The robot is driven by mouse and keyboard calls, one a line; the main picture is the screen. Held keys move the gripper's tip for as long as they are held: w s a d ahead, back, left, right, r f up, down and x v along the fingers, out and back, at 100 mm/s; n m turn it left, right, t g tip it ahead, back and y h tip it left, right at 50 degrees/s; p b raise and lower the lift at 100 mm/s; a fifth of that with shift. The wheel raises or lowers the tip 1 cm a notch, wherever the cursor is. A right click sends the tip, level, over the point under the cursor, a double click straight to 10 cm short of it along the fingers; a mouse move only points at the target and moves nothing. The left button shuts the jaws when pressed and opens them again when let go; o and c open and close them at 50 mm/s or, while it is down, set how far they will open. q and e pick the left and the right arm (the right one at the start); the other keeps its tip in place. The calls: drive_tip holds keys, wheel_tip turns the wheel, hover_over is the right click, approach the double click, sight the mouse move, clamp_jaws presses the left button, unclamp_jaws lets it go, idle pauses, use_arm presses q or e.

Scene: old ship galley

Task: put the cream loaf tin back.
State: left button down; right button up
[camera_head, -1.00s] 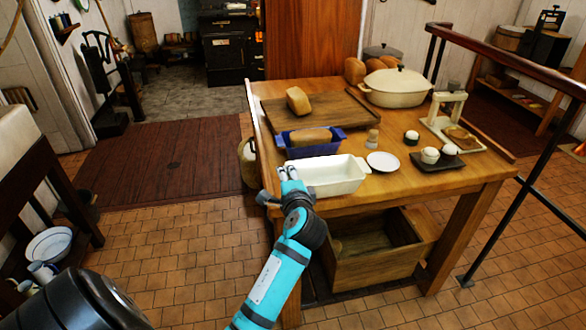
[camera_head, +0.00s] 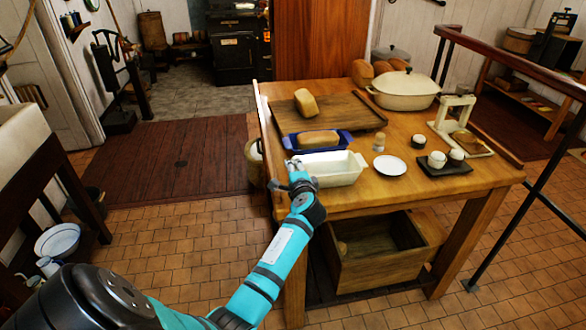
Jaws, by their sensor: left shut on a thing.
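The cream loaf tin (camera_head: 335,169) is a white, empty, open rectangular tin near the front left edge of the wooden table (camera_head: 430,203). My left gripper (camera_head: 294,165) is at the tin's left end, shut on its rim. The arm comes up from the lower left, and the fingers partly cover that end. I cannot tell whether the tin's base touches the table. A blue loaf tin (camera_head: 290,143) with a loaf in it stands right behind the cream tin. My right gripper is not in view.
A white plate (camera_head: 390,166) lies right of the tin, with a small shaker (camera_head: 379,142) behind it. A dark tray (camera_head: 446,168) holds small pots. A wooden board (camera_head: 340,116) with a loaf (camera_head: 306,102) and a lidded cream pot (camera_head: 405,90) stand farther back. A railing (camera_head: 520,68) runs at right.

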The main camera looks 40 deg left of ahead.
use_arm(q)
drive_tip(key=shift+f, duration=0.15)
drive_tip(key=c, duration=1.5)
unclamp_jaws()
drive_tip(key=shift+o, duration=0.2)
